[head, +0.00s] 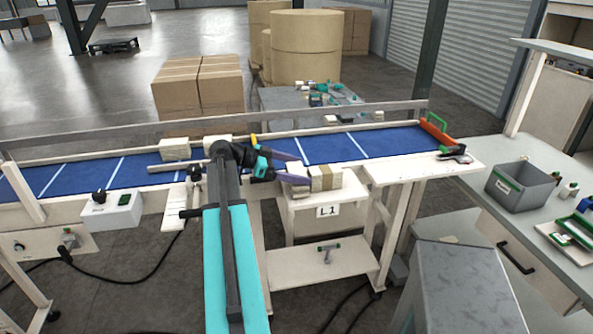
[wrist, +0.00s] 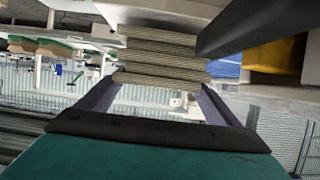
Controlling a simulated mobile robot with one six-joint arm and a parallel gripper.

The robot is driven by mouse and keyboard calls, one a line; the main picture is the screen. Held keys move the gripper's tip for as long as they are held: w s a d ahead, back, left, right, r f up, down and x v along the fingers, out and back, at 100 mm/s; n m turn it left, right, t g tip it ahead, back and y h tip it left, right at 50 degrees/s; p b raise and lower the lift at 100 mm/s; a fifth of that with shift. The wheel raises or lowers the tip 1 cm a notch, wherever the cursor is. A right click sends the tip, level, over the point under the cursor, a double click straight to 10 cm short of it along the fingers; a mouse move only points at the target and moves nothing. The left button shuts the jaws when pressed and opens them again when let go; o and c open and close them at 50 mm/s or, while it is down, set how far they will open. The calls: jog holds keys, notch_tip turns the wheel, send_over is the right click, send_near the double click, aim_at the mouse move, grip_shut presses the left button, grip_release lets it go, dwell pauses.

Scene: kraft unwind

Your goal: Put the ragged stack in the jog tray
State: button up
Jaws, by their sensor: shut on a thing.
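My gripper (head: 301,169) is over the near edge of the blue conveyor, by the small stand marked L1. It is shut on a pale stack (head: 297,171). In the wrist view this ragged stack (wrist: 160,55) shows uneven layered edges between the two fingers of my gripper (wrist: 158,92). A second stack with a brown band (head: 326,178) is just right of the held one on the L1 stand (head: 300,205). I cannot tell whether the held stack touches the stand. I cannot say for sure which thing is the jog tray.
The blue conveyor (head: 390,139) runs behind, with pale stacks (head: 175,149) at left and an orange-and-green piece (head: 436,130) at its right end. A grey bin (head: 520,187) and white tray (head: 563,243) sit on the right bench. A grey cabinet (head: 465,285) stands in front.

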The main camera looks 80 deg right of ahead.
jog(key=shift+f, duration=0.45)
jog(key=shift+f, duration=0.1)
jog(key=o, duration=1)
jog(key=shift+w, duration=0.1)
jog(key=shift+r+b+v, duration=0.2)
jog(key=shift+b+v, duration=1.95)
jog(key=shift+v, duration=3.85)
